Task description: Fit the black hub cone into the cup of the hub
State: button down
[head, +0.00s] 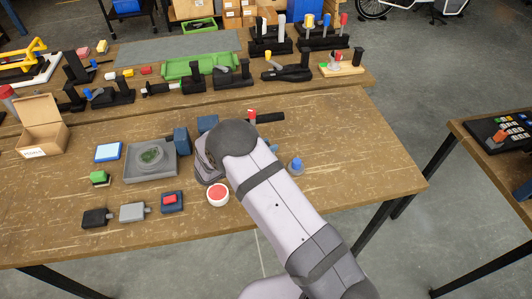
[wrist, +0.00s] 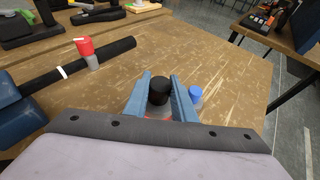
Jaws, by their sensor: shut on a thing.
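The black hub cone (wrist: 159,91) is between the two blue fingers of my gripper (wrist: 161,80) in the wrist view. It has a dark top and a paler grey lower part, and its lower end is partly hidden. My gripper is shut on it, over the right part of the bench. In the head view my arm hides the gripper and the cone. A round grey hub with a cup (head: 152,156), greenish inside, sits in a grey tray (head: 132,174) left of my arm. I take this for the hub; the wrist view does not show it.
A blue-topped piece (head: 296,164) stands right of my gripper, close to the right finger in the wrist view (wrist: 196,95). A red-topped piece (head: 252,114) stands by a black bar (head: 270,118). Blue blocks (head: 181,140) stand right of the tray. The bench's right end is clear.

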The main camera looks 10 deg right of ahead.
jog(key=shift+f+p, duration=0.75)
jog(key=shift+f, duration=1.4)
jog(key=shift+f, duration=0.15)
jog(key=c, duration=1.5)
grip_release()
jog(key=shift+r, duration=0.25)
jog(key=b+v, duration=0.4)
jog(key=v, duration=0.8)
jog(key=shift+f, duration=0.1)
